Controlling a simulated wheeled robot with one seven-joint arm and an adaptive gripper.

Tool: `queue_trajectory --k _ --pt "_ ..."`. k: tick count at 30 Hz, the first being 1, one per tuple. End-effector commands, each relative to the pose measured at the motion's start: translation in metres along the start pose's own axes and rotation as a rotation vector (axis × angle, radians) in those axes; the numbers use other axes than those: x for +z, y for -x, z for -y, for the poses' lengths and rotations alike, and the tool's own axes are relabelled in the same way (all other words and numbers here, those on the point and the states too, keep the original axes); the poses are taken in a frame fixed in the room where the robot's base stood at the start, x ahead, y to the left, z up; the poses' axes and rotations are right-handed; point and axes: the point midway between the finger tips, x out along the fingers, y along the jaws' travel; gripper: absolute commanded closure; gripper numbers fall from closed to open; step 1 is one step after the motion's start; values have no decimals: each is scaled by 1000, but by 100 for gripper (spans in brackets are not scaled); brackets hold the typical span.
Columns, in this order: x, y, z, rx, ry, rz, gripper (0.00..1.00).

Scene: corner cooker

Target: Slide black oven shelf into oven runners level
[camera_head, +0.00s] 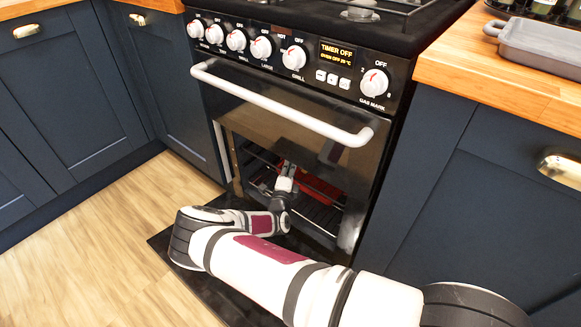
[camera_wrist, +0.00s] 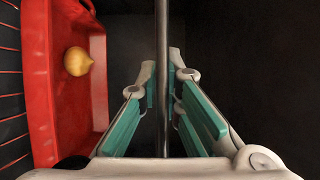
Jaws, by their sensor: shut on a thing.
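The oven (camera_head: 345,195) has its lower cavity open, and my gripper (camera_head: 286,172) reaches into it. In the wrist view my gripper (camera_wrist: 162,105) has its teal-padded fingers closed around a thin grey bar (camera_wrist: 162,40), which looks like a rail of the oven shelf. Dark shelf wires show in the cavity in the head view (camera_head: 322,214) and at the left edge of the wrist view (camera_wrist: 10,95). My gripper and arm hide part of the shelf. I cannot tell whether its sides sit in the runners or whether it is level.
A red dish (camera_head: 318,188) is in the cavity beside my gripper; in the wrist view (camera_wrist: 40,90) it holds a round yellowish item (camera_wrist: 77,61). The white handle (camera_head: 290,108) crosses above the opening. A black panel (camera_head: 235,290) lies low before the oven.

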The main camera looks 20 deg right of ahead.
Motion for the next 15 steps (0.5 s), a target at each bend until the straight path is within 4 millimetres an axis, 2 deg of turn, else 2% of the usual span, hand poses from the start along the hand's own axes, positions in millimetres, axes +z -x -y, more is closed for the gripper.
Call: queue_trajectory --k 7,8,10,15 --pt "0 -1 2 -5 1 1 100" --pt "0 -1 2 -5 1 1 87" --pt "0 -1 2 -4 1 1 71" --pt "0 0 1 -2 0 0 70"
